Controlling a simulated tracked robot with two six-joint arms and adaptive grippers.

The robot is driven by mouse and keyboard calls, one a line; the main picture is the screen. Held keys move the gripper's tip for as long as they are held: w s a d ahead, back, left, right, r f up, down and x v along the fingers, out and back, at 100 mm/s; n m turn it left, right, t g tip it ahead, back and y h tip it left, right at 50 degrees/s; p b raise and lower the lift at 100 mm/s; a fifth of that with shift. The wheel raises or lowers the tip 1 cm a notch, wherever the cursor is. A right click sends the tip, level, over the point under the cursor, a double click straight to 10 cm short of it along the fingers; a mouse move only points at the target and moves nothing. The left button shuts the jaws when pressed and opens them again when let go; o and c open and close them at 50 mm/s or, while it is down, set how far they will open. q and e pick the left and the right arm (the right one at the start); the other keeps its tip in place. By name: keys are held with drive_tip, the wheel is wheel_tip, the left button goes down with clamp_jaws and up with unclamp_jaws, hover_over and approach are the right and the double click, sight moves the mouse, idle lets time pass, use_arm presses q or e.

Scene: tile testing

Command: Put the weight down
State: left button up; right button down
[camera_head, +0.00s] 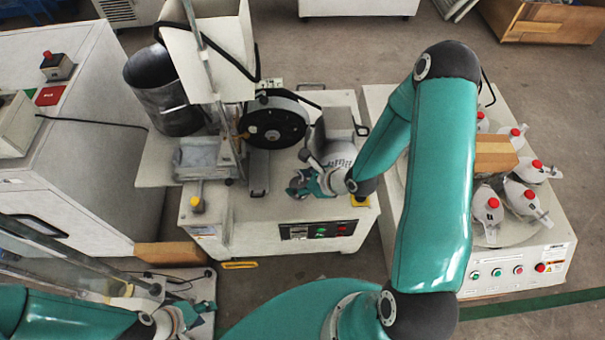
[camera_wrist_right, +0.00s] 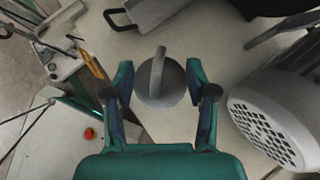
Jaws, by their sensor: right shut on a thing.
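The weight (camera_wrist_right: 161,86) is a grey round body with a hooked handle on top. In the right wrist view it sits between the two fingers of my right gripper (camera_wrist_right: 161,92), which is shut on it. In the head view my right gripper (camera_head: 301,187) is over the white machine top (camera_head: 262,205), beside the grey motor; I cannot make out the weight there. Whether the weight touches the surface is unclear. My left gripper (camera_head: 188,316) is low at the left, over a light plate, and its finger opening is not clear.
A white testing machine with a black wheel (camera_head: 273,122) stands just behind my right gripper. A grey motor (camera_wrist_right: 277,118) is close on its right. A metal bucket (camera_head: 163,90) is at the left. A turntable with several red-capped flasks (camera_head: 488,211) is at the right.

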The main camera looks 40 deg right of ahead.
drive_tip(key=shift+f+b, duration=0.5)
drive_tip(key=shift+f, duration=1.75)
drive_tip(key=shift+c, duration=1.8)
unclamp_jaws()
drive_tip(key=p+v, duration=0.3)
drive_tip(key=v, duration=0.8)
drive_tip(key=s+a+f+n+g, duration=0.3)
drive_tip(key=a+n, duration=0.5)
drive_tip(key=n, duration=0.6)
drive_tip(key=s+a+f+n+g, duration=0.3)
drive_tip(key=a+n, duration=0.6)
drive_tip(key=n, duration=0.6)
drive_tip(key=shift+s+f+g, duration=0.3)
drive_tip(key=shift+f+g, duration=0.5)
drive_tip(key=shift+f, duration=0.1)
